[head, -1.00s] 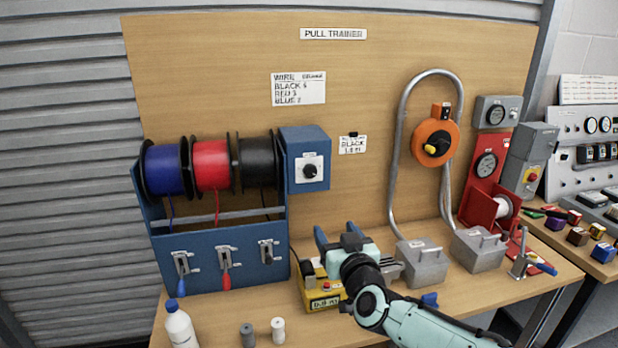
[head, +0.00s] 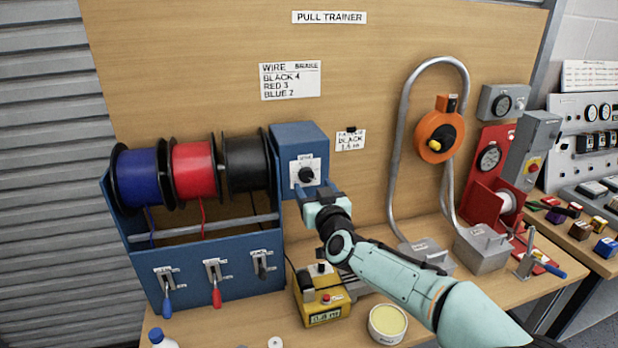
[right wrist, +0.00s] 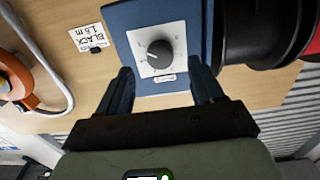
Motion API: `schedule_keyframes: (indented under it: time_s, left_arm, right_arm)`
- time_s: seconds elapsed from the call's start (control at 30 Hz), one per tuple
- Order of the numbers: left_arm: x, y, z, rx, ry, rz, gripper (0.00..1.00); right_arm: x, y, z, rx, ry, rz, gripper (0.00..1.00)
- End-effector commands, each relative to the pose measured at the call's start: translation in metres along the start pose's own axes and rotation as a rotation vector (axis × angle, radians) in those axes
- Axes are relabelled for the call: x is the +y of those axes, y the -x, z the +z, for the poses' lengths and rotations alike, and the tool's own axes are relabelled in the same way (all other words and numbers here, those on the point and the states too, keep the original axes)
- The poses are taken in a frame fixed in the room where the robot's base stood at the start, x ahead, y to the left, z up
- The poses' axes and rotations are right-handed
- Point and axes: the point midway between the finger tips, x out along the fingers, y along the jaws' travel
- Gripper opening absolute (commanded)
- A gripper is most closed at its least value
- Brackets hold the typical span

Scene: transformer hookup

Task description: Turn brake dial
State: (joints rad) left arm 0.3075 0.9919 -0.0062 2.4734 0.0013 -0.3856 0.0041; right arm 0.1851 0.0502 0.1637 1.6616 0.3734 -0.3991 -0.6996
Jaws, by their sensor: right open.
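The brake dial (head: 306,175) is a black knob on a white plate, on the front of a blue box (head: 300,140) at the right end of the spool rack. It also shows in the right wrist view (right wrist: 160,52), with scale marks around it. My right gripper (head: 318,192) is open just in front of and below the dial. In the right wrist view its two blue fingers (right wrist: 165,80) stand apart to either side of the dial's plate, and nothing is between them. I cannot see contact with the knob. My left gripper is not in view.
Blue, red and black wire spools (head: 245,162) sit left of the box. A wire brake card (head: 290,80) reads black 4, red 3, blue 2. Grey conduit (head: 398,150) rises to the right.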

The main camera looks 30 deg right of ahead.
Motion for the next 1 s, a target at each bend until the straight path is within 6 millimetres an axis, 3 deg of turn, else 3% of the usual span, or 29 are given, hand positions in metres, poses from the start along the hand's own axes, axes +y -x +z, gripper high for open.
schedule_keyframes:
  time_s: [0.1, 0.23, 0.63, 0.67, 0.8, 0.83, 1.0]
  left_arm:
    - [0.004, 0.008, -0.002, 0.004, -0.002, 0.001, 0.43]
    - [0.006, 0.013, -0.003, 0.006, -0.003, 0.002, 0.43]
    - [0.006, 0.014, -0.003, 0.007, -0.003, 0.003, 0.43]
    - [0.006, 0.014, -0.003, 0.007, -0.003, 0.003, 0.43]
    - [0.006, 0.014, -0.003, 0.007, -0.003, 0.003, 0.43]
    - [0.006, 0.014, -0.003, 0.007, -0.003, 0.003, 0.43]
    - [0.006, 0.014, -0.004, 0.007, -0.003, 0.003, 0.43]
  right_arm:
    - [0.000, -0.022, -0.002, 0.000, -0.001, 0.001, 0.66]
    - [0.000, -0.037, -0.002, 0.001, -0.002, 0.000, 0.66]
    - [0.000, -0.045, 0.000, 0.001, -0.001, 0.000, 0.66]
    - [0.000, -0.045, 0.000, 0.001, -0.001, 0.000, 0.63]
    - [0.000, -0.045, 0.000, 0.001, -0.001, 0.000, 0.18]
    - [0.000, -0.045, 0.000, 0.001, -0.001, 0.000, 0.10]
    - [0.000, -0.045, -0.001, 0.001, 0.003, -0.001, 0.10]
